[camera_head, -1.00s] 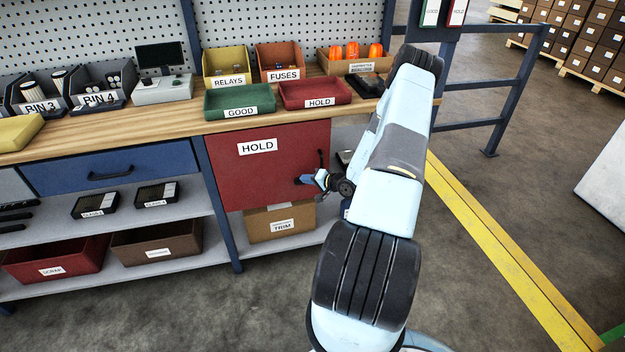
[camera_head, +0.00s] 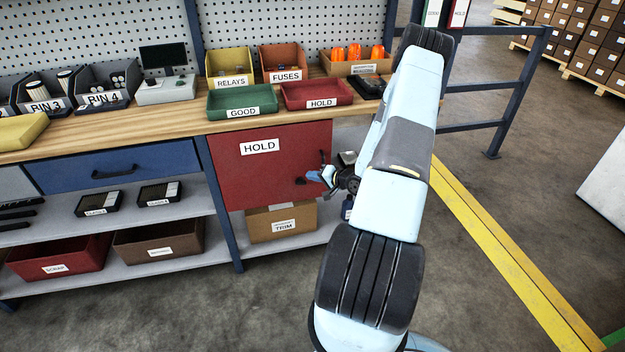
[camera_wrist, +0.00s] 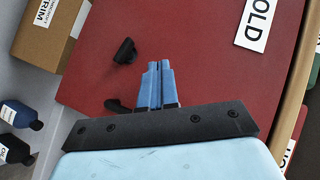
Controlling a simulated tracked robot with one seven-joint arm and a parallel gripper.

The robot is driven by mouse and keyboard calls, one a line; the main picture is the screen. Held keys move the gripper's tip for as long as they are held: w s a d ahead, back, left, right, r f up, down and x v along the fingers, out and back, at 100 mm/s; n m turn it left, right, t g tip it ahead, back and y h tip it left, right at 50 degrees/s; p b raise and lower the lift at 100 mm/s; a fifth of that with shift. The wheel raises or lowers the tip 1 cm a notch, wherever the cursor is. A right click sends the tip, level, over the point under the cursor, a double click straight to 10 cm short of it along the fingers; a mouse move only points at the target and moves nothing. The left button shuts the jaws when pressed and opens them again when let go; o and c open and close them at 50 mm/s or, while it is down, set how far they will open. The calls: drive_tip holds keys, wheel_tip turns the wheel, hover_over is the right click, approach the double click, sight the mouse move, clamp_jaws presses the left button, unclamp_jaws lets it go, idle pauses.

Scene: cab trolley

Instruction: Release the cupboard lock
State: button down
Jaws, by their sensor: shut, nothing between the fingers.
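The cupboard is a closed red door (camera_head: 262,185) with a white HOLD label, under the bench top. A small black knob-like piece (camera_head: 300,181), which looks like the lock, sits low on the door's right part. It also shows in the wrist view (camera_wrist: 125,51), apart from my fingers. A black handle (camera_head: 322,158) is near the door's right edge; in the wrist view my fingers hide part of it. My gripper (camera_head: 315,175) has blue fingers, shut and empty, just right of the knob. In the wrist view its tips (camera_wrist: 158,66) are close together over the red door; contact is unclear.
A TRIM box (camera_head: 282,222) stands on the shelf below the door. Dark bottles (camera_wrist: 18,115) stand near it. Red HOLD and green GOOD trays (camera_head: 240,100) are on the bench above. Floor in front of the bench is clear.

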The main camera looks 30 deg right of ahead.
drive_tip(key=s+r, duration=0.2)
drive_tip(key=shift+s+a+r, duration=0.25)
drive_tip(key=shift+s+a, duration=0.05)
drive_tip(key=shift+s, duration=0.05)
drive_tip(key=shift+d, duration=0.1)
